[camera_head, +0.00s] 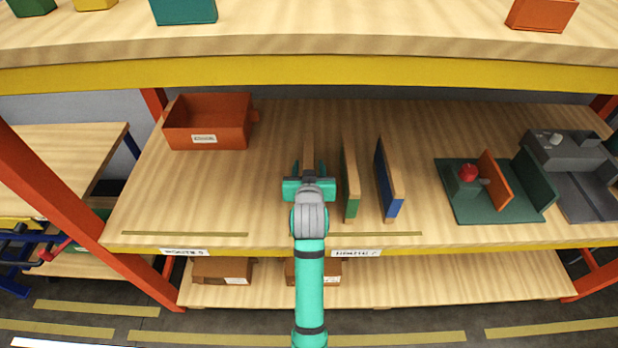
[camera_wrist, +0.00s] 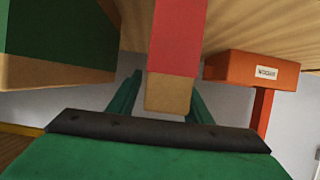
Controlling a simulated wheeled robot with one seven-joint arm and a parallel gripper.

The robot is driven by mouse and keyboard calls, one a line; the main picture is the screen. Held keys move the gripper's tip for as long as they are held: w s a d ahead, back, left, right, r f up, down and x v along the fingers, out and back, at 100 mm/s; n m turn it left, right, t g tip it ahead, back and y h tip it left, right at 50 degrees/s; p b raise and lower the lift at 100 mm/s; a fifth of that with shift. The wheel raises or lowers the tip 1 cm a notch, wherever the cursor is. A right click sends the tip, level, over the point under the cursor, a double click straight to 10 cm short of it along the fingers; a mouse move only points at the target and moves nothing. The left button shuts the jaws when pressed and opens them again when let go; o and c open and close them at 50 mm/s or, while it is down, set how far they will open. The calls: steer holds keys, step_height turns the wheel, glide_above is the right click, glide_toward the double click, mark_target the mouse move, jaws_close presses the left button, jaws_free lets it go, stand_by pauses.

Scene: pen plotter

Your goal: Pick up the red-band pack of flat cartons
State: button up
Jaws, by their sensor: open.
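The red-band pack of flat cartons stands on edge on the middle shelf. In the head view only its narrow brown top (camera_head: 308,146) shows beyond my gripper (camera_head: 309,170), which hides the rest. In the wrist view the pack (camera_wrist: 179,38) shows its red band and bare brown end. That end lies between my two open fingers, with a gap visible on the left finger's side. I cannot tell whether the right finger touches it.
A green-band pack (camera_head: 350,180) stands close to the right, then a blue-band pack (camera_head: 388,182). An orange bin (camera_head: 207,124) sits at the back left. A green fixture (camera_head: 486,208) is farther right. The upper shelf edge (camera_head: 300,74) overhangs. The shelf's left front is clear.

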jaws_close()
steer(key=shift+w, duration=0.1)
